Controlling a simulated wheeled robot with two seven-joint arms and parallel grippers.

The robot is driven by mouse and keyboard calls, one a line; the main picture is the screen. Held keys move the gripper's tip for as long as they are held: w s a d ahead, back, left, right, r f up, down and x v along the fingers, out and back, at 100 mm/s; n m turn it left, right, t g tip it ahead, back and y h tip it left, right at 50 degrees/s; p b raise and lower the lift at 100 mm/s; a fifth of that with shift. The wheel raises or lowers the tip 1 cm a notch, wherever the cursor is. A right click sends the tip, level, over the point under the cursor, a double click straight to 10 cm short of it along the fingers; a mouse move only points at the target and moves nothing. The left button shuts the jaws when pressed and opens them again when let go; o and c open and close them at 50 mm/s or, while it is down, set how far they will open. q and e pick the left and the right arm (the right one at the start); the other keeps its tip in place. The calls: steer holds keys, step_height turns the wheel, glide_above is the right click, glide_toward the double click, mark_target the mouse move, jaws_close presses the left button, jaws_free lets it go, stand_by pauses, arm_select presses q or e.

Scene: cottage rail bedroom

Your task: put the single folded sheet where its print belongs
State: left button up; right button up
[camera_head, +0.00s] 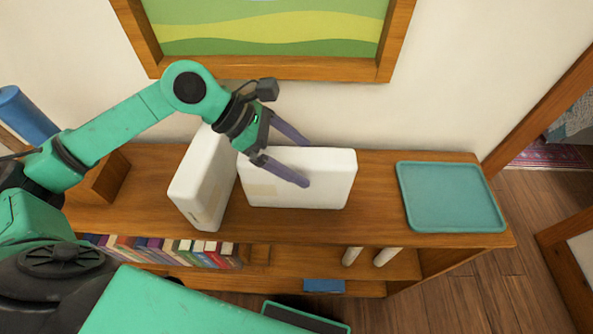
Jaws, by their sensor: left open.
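Two white block-like things with rounded edges are on the wooden shelf top (400,240). The left white block (204,182) stands on edge at an angle. The right white block (325,190) is beside it, with a faint beige patch on its front. I cannot tell whether either is the folded sheet, and I can read no print. My left gripper (307,163) is open over the right block, its purple-grey fingers spread apart. I cannot tell whether they touch it. My right gripper is not in view.
A teal tray (451,196) lies empty on the shelf's right end. Books (190,252) fill part of the shelf below. A framed picture (270,30) hangs on the wall behind. A blue cylinder (25,115) is at far left. Shelf top between right block and tray is clear.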

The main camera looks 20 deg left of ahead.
arm_select(q)
steer(key=shift+f, duration=0.1)
steer(key=shift+c, duration=1.2)
steer(key=shift+w, duration=0.1)
jaws_close()
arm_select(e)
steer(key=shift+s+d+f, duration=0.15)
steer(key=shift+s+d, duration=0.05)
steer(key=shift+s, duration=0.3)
arm_select(q)
steer(key=shift+r, duration=0.2)
